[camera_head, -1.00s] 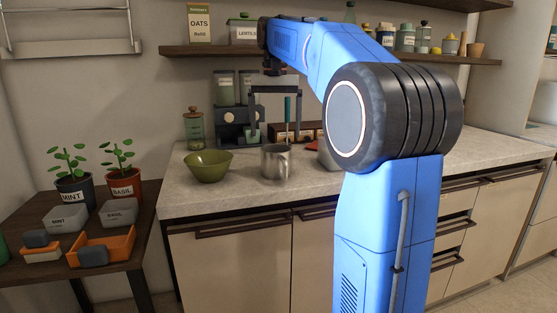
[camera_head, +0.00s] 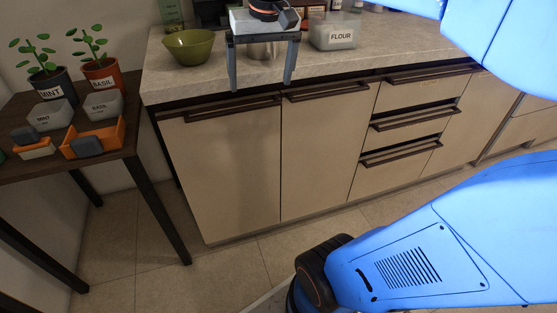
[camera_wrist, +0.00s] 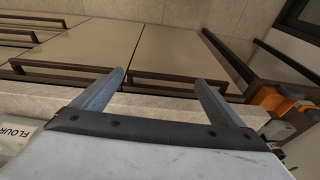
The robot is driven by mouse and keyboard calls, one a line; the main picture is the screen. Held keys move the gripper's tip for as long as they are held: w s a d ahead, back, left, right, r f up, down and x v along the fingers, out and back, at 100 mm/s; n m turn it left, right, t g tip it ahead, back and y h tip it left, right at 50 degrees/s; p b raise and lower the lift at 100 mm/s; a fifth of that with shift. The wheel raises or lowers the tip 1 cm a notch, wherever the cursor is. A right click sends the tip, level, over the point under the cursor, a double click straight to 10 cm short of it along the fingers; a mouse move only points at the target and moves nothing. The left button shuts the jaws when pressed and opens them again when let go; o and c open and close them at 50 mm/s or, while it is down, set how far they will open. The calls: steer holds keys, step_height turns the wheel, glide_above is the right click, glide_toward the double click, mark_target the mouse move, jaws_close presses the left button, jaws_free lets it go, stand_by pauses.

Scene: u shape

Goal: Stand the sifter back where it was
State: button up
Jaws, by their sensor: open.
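The sifter, which looks like a metal cup (camera_head: 264,51), stands on the counter near its front edge in the head view. It is partly hidden behind my gripper (camera_head: 261,86). My gripper is open and empty, its two fingers hanging apart in front of the cabinet face. They overlap the counter edge in the picture; the exact gap to the sifter cannot be told. In the wrist view my gripper (camera_wrist: 159,77) is open with nothing between its fingers, and the sifter does not show there.
A green bowl (camera_head: 189,46) stands left of the sifter and a flour container (camera_head: 335,32) stands to its right. A dark side table (camera_head: 112,152) at the left holds potted plants, grey boxes and an orange tray. Cabinet handles (camera_head: 326,90) stick out below the counter.

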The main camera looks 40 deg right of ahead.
steer(key=s+a+f+n+t, duration=0.2)
steer(key=s+a+f+n, duration=0.1)
steer(key=s+f, duration=1)
step_height(320, 180, down, 4)
steer(key=shift+a+r, duration=0.1)
steer(key=shift+a, duration=0.55)
